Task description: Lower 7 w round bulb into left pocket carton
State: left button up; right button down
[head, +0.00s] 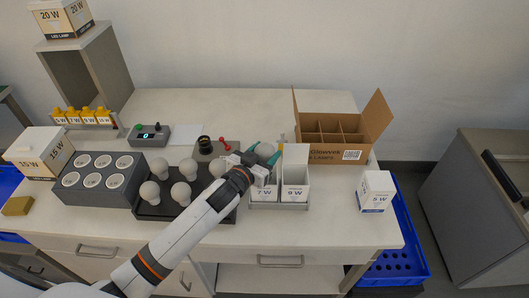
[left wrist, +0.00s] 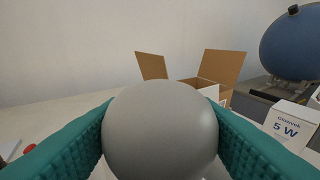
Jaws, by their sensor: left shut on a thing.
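My left gripper (head: 264,153) is shut on a grey-white round bulb (head: 265,149), its green fingers on either side of the globe. In the left wrist view the bulb (left wrist: 160,132) fills the lower middle between both green pads. In the head view the bulb is above and just behind the 7 W carton (head: 263,194), the left one of two white cartons in a grey holder (head: 280,206). The wrist covers part of that carton's top, so its opening is mostly hidden. The open 9 W carton (head: 295,191) stands in the right pocket. My right gripper is not in view.
Several bulbs stand in a dark tray (head: 147,211) left of the cartons, under my left arm. A brown divided box (head: 328,144) with raised flaps stands behind right. A 5 W box (head: 375,192) is at the right. A red-knobbed device (head: 222,150) is behind the tray.

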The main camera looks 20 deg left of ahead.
pick_arm(q)
jog(key=shift+f, duration=0.1)
jog(key=shift+f+b, duration=2.1)
jog(key=shift+f, duration=0.85)
jog(key=o, duration=1)
jog(key=shift+r, duration=0.15)
jog(key=shift+o, duration=0.2)
jog(key=b+v, duration=0.1)
jog(key=v, duration=1.1)
jog(key=shift+a, duration=0.1)
